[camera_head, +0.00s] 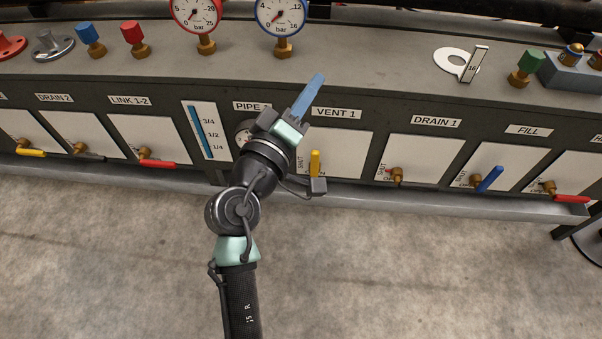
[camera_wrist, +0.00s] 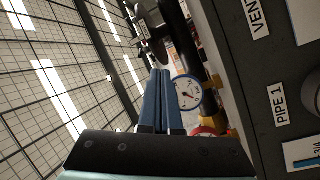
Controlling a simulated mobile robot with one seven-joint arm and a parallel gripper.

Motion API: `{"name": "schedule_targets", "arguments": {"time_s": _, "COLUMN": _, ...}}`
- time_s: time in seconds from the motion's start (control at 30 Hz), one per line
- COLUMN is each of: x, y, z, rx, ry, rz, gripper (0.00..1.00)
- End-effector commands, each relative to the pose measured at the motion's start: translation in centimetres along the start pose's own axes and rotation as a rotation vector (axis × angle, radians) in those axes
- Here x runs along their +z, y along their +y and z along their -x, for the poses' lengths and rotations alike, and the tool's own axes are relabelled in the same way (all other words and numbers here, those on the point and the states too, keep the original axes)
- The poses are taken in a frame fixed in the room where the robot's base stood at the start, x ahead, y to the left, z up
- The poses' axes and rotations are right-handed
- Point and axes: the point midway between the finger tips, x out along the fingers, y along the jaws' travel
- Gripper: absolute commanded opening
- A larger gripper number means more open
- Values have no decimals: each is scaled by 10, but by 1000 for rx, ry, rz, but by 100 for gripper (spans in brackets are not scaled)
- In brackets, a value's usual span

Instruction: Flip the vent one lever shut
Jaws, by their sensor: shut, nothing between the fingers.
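The VENT 1 panel (camera_head: 347,150) is a white plate under its label in the head view. Its lever (camera_head: 315,162) is yellow and points up, beside small "SHUT" lettering at the plate's left edge. The lever's pivot is hidden or too small to make out. My gripper (camera_head: 317,79) is shut and empty, its blue fingers pointing up and right, above and left of the lever in the picture and apart from it. The wrist view shows the closed blue fingers (camera_wrist: 161,75), part of the VENT label (camera_wrist: 256,17) and no yellow lever.
The DRAIN 1 valve (camera_head: 397,175) and the FILL valve with a blue lever (camera_head: 489,179) lie to the right. A red-levered valve (camera_head: 157,163) is to the left. Gauges (camera_head: 281,14) stand on the ledge above. A grey rail (camera_head: 400,199) runs below the panels; open floor lies in front.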

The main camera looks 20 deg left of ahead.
Motion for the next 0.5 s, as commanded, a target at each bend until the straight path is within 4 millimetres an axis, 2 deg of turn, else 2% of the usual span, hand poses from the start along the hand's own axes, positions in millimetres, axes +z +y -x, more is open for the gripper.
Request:
{"name": "schedule_targets", "arguments": {"time_s": 0.03, "x": 17, "y": -40, "z": 8, "rx": -18, "ry": -2, "rz": 51, "gripper": 0}}
{"name": "schedule_targets", "arguments": {"time_s": 0.2, "x": 44, "y": -121, "z": 33, "rx": -56, "ry": 8, "rz": 217, "gripper": 0}}
{"name": "schedule_targets", "arguments": {"time_s": 0.4, "x": 74, "y": -206, "z": 65, "rx": -94, "ry": 41, "rz": 401, "gripper": 0}}
{"name": "schedule_targets", "arguments": {"time_s": 0.5, "x": 84, "y": -235, "z": 78, "rx": -105, "ry": 59, "rz": 472, "gripper": 0}}
